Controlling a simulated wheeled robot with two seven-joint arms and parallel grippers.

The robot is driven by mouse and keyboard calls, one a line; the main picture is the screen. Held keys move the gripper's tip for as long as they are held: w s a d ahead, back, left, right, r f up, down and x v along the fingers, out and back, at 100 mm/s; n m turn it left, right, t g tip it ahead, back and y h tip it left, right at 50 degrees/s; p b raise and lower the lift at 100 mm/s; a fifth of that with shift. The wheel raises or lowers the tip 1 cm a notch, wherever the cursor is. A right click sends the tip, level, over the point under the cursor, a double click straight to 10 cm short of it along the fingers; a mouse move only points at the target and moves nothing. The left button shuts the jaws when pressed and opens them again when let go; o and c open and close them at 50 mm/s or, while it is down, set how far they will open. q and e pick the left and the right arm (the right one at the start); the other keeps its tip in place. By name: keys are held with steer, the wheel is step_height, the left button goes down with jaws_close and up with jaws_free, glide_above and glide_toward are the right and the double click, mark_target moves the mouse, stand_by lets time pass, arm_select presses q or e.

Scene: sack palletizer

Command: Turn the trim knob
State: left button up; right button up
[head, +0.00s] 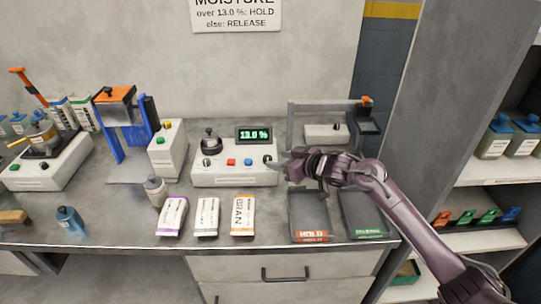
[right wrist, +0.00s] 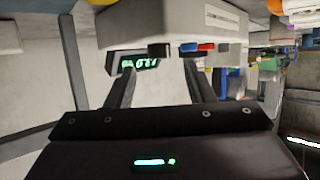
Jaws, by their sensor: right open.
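The white moisture meter (head: 235,176) stands on the bench, with a display (head: 253,134) reading 13.0 %. The small dark trim knob (head: 267,160) is at the right end of its front panel. My right gripper (head: 281,165) reaches in from the right, its tips close beside the knob. In the right wrist view, the two fingers of this gripper (right wrist: 159,68) are apart, and a dark knob (right wrist: 161,50) shows just beyond the gap between them. I cannot tell whether they touch it. My left gripper is not in view.
Several sample packets, one marked BRAN (head: 243,215), lie before the meter. A HOLD tray (head: 309,237) and a green-labelled tray (head: 369,233) lie at the right. A grey frame (head: 291,122) stands behind my right gripper. A blue press stand (head: 135,135) is on the left.

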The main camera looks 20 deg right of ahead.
mark_target(269, 158)
steer(key=x, duration=0.4)
steer(key=shift+w+f, duration=0.15)
steer(key=shift+w, duration=0.05)
steer(key=shift+w+a, duration=0.1)
steer(key=c, duration=1)
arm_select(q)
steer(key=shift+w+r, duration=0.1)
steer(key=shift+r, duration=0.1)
